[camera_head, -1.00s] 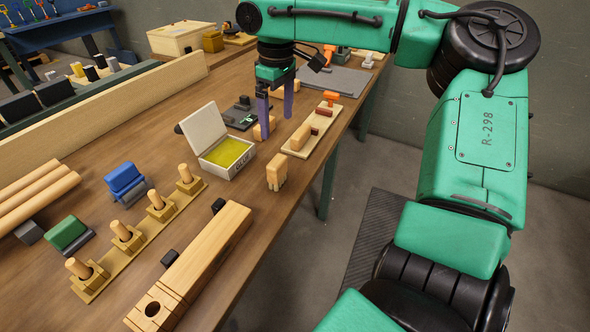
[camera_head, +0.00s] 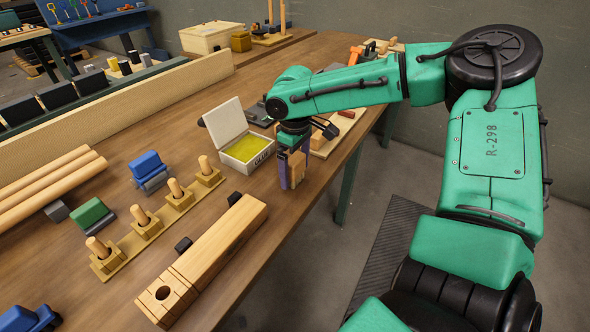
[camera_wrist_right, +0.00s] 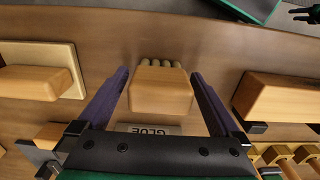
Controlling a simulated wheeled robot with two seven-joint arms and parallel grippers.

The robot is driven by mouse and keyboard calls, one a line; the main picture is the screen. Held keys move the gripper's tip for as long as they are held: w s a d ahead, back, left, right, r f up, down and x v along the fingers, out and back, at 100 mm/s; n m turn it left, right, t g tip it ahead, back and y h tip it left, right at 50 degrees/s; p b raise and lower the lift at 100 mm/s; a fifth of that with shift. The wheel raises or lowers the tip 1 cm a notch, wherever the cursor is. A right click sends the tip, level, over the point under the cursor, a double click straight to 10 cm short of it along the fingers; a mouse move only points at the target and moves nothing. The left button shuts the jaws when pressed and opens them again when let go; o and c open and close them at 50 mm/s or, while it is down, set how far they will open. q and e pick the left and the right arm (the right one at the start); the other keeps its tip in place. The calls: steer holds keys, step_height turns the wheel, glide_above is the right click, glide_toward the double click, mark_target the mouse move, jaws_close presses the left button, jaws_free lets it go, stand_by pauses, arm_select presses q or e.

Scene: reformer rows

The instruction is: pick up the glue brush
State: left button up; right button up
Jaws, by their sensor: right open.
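The glue brush is a light wooden block (camera_head: 298,166) with a row of stubby, rounded tips along one end. It stands upright near the table's right edge, in front of the glue box. In the right wrist view the brush (camera_wrist_right: 160,90) lies between the two purple fingers, with a gap on both sides. My right gripper (camera_head: 289,180) is open and reaches down at the brush; its fingers partly hide it in the head view.
The white glue box (camera_head: 236,167) with yellow inside and a raised lid stands just left of the brush. A long wooden block (camera_head: 222,245) and a peg board (camera_head: 165,214) lie nearer. A board with blocks (camera_head: 338,133) lies behind my gripper. The table edge is close on the right.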

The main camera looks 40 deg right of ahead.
steer(key=c, duration=1.4)
steer(key=shift+o, duration=0.2)
steer(key=shift+r, duration=0.1)
step_height(320, 180, up, 20)
steer(key=p, duration=0.2)
steer(key=shift+p, duration=0.35)
steer(key=o, duration=0.6)
steer(key=c, duration=0.4)
